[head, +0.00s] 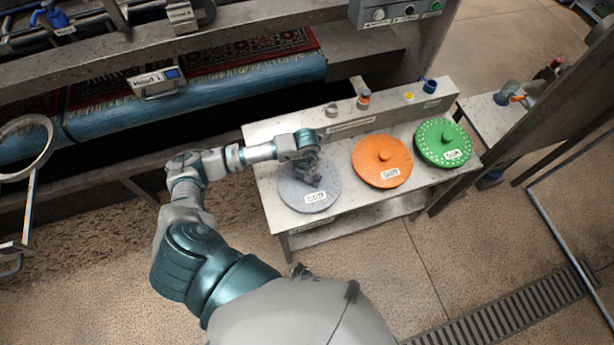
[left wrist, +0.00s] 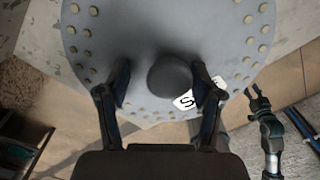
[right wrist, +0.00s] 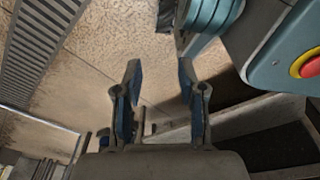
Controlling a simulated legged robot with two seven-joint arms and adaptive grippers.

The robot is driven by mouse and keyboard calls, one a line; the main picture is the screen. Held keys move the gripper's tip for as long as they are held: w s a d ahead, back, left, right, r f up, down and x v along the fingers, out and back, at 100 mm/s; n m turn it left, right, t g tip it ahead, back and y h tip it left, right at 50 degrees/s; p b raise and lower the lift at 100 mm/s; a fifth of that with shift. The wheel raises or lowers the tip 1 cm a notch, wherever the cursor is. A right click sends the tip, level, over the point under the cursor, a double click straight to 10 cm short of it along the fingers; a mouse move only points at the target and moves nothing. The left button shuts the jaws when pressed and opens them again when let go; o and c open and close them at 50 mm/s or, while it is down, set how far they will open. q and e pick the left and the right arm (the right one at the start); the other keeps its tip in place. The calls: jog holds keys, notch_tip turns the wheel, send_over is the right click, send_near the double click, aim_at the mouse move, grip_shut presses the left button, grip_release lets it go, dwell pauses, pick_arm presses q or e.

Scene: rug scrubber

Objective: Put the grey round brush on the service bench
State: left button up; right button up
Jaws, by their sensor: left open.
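The grey round brush (head: 308,193) lies flat at the left end of a pale metal bench (head: 283,226), with a white label on its top. I cannot tell whether this is the service bench. My left gripper (head: 311,176) is over the brush and hides part of it. In the left wrist view the grey brush (left wrist: 215,30) fills the upper part, and its dark round knob (left wrist: 170,77) sits between the open fingers of my left gripper (left wrist: 160,80), with gaps at the sides. My right gripper (right wrist: 157,80) is open and empty above the floor.
An orange disc (head: 382,162) and a green disc (head: 443,143) lie to the right on the same bench. A raised back ledge (head: 350,118) carries small fittings. Another light table (head: 490,115) stands at right. The rug machine (head: 210,85) is behind. Open floor lies in front.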

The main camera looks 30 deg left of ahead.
pick_arm(q)
jog(key=r, duration=0.7)
jog(key=shift+w+d+r, duration=0.1)
jog(key=shift+d, duration=0.2)
jog(key=r, duration=0.5)
jog(key=shift+a, duration=0.2)
pick_arm(e)
jog(key=shift+s+d+f, duration=0.2)
jog(key=shift+s+f, duration=0.3)
jog(key=shift+s, duration=0.1)
pick_arm(q)
jog(key=shift+d, duration=0.1)
pick_arm(e)
jog(key=shift+s, duration=0.2)
